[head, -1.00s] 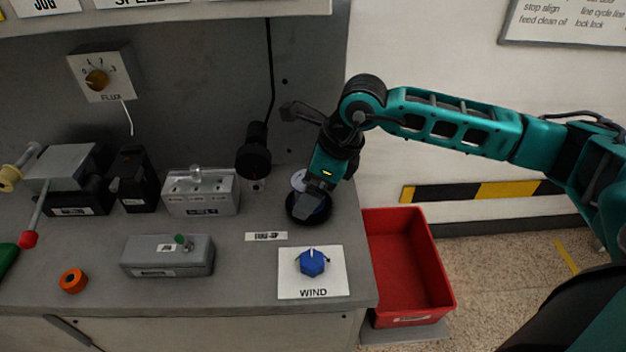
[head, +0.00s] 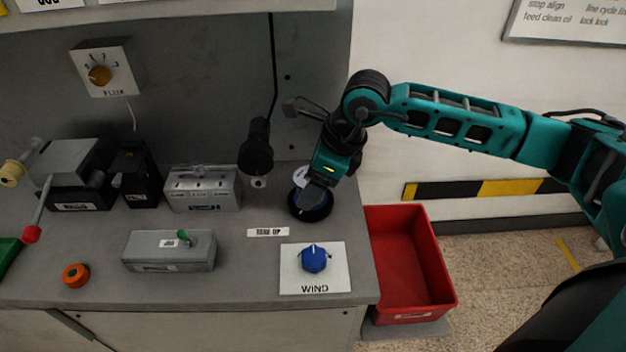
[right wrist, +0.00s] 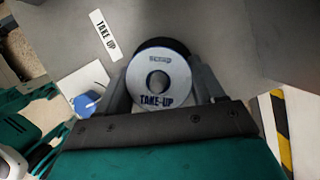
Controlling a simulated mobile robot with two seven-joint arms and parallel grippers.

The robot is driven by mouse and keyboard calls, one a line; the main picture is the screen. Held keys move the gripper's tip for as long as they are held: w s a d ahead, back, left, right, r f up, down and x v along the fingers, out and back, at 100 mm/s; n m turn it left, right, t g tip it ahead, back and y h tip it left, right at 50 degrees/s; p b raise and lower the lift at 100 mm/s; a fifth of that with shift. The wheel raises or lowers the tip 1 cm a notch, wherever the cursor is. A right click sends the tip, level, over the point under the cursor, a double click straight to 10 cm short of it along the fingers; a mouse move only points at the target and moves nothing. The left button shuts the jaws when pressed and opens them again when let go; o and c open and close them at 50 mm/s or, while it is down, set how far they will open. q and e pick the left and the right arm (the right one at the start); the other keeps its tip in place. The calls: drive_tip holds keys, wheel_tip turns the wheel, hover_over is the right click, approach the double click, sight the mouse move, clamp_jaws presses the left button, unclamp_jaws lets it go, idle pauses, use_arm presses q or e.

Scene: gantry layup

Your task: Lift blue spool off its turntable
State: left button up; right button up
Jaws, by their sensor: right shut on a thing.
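The spool (right wrist: 140,87) shows in the right wrist view as a pale round face with a centre hole and the words TAKE UP. My right gripper (right wrist: 160,100) is shut on it, with one finger on each side. A dark round edge behind it may be the turntable. In the head view the gripper (head: 313,198) reaches down over the dark, bluish-rimmed round base (head: 311,214) at the bench's right end. The hand hides most of the spool there, and I cannot tell whether it is clear of the turntable. My left gripper is not in view.
A WIND panel with a blue knob (head: 314,259) lies in front of the spool. A black hanging lamp-like part (head: 256,150) and grey boxes (head: 203,188) stand to the left. A red bin (head: 405,262) sits beyond the bench's right edge.

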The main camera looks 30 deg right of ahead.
sight(302, 176)
drive_tip(key=shift+c, duration=1)
drive_tip(key=shift+r, duration=0.1)
drive_tip(key=shift+r+p, duration=0.9)
drive_tip(key=shift+r, duration=0.5)
drive_tip(key=shift+r+p, duration=0.65)
drive_tip(key=shift+r, duration=0.8)
drive_tip(key=shift+r, duration=1.55)
drive_tip(key=shift+r, duration=1.6)
drive_tip(key=shift+f, duration=0.1)
